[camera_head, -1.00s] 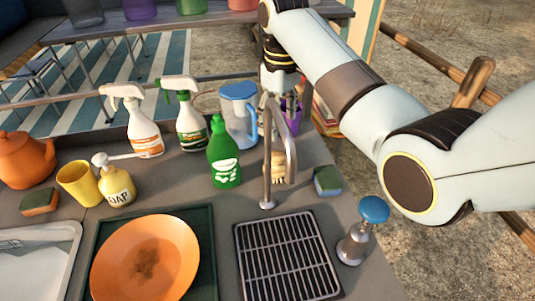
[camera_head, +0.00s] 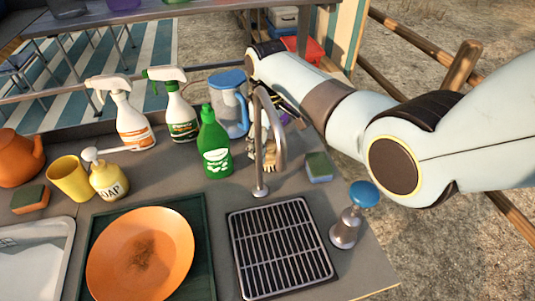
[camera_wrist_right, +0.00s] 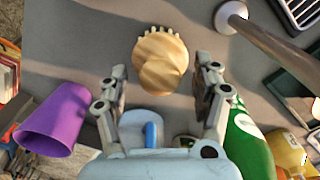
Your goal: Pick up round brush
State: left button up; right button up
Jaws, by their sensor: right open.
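In the head view the brush (camera_head: 270,157) is partly hidden behind the metal tap. My right gripper (camera_head: 266,125) reaches down behind the tap, above the brush, open and empty. My left gripper is not in view.
The tap (camera_head: 257,150) stands close in front of the gripper. A green bottle (camera_head: 214,150) and a blue-lidded jug (camera_head: 229,105) stand to its left. A sponge (camera_head: 319,168) lies to its right. A purple cup (camera_wrist_right: 55,120) is beside the gripper.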

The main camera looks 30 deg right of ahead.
aim_at(268, 142)
jog(key=c, duration=1.3)
jog(key=shift+r, duration=0.1)
notch_tip(268, 142, up, 10)
jog(key=shift+f, duration=0.1)
jog(key=o, duration=0.7)
jog(key=shift+c, duration=0.2)
jog(key=c, duration=0.4)
jog(key=shift+c, duration=0.5)
